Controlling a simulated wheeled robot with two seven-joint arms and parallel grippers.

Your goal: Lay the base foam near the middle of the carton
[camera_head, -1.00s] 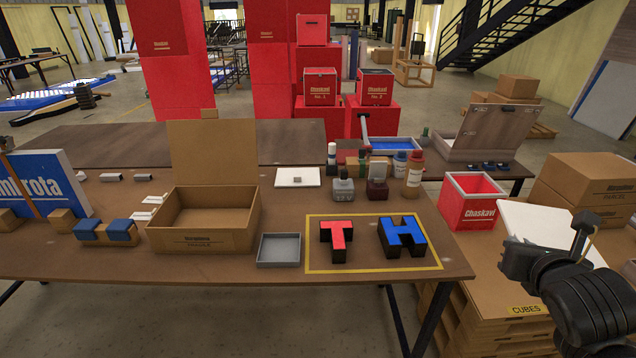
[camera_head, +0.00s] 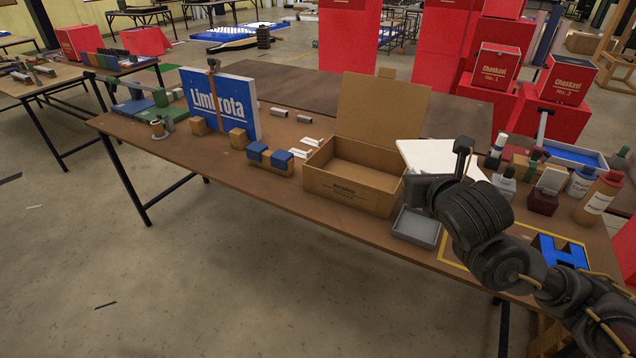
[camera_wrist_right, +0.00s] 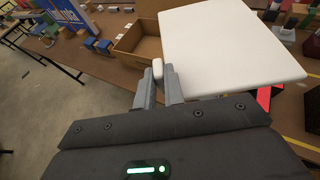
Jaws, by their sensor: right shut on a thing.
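The base foam is a flat white slab (camera_head: 445,158), held in the air to the right of the carton in the head view. It fills the upper middle of the right wrist view (camera_wrist_right: 230,45). My right gripper (camera_wrist_right: 160,78) is shut on the slab's near edge. In the head view my own wrist hides the fingertips and part of the slab. The brown carton (camera_head: 345,193) stands open on the table with its lid upright at the back. Its visible interior looks empty. It also shows in the right wrist view (camera_wrist_right: 130,38), left of the foam. My left gripper is out of view.
A grey tray (camera_head: 415,228) sits right of the carton. Blue-topped blocks (camera_head: 268,158) and a Limbrota sign (camera_head: 220,105) stand to its left.

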